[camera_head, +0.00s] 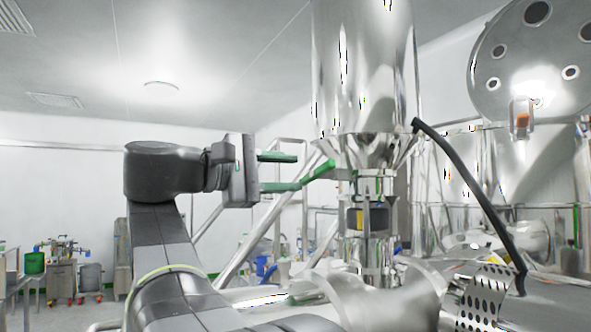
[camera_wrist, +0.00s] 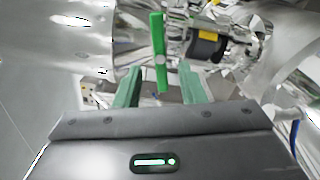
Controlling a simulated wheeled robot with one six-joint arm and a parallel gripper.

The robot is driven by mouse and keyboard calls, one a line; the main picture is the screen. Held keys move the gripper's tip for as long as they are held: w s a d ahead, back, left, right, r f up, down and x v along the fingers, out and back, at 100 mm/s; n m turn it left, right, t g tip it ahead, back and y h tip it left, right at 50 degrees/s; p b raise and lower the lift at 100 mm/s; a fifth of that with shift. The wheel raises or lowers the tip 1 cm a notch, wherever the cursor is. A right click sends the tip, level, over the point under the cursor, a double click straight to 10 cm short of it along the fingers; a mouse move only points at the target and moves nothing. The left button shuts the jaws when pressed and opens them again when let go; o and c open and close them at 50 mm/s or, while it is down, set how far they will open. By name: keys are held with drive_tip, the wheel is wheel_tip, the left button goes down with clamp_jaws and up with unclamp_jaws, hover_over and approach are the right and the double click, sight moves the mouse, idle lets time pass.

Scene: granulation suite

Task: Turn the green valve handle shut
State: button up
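The green valve handle (camera_head: 319,171) slants out to the left from the steel valve below the tall vessel. In the wrist view the handle (camera_wrist: 157,45) is an upright green bar, its lower end seen between my fingers. My gripper (camera_head: 297,171) is open, with two green fingers pointing right at the handle. The lower fingertip is very close to the handle's near end; I cannot tell whether they touch. In the wrist view my gripper (camera_wrist: 160,72) has one finger on each side of the handle, with gaps, and holds nothing.
A tall steel vessel (camera_head: 364,65) stands above the valve. A dark actuator with a yellow label (camera_head: 368,218) sits just below the handle. A black hose (camera_head: 470,185) runs down to the right. Steel pipework (camera_head: 385,300) fills the front. The air left of my arm is clear.

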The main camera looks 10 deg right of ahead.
sight(312, 174)
drive_tip(key=shift+p+x, duration=0.35)
drive_tip(key=shift+x, duration=1.65)
clamp_jaws()
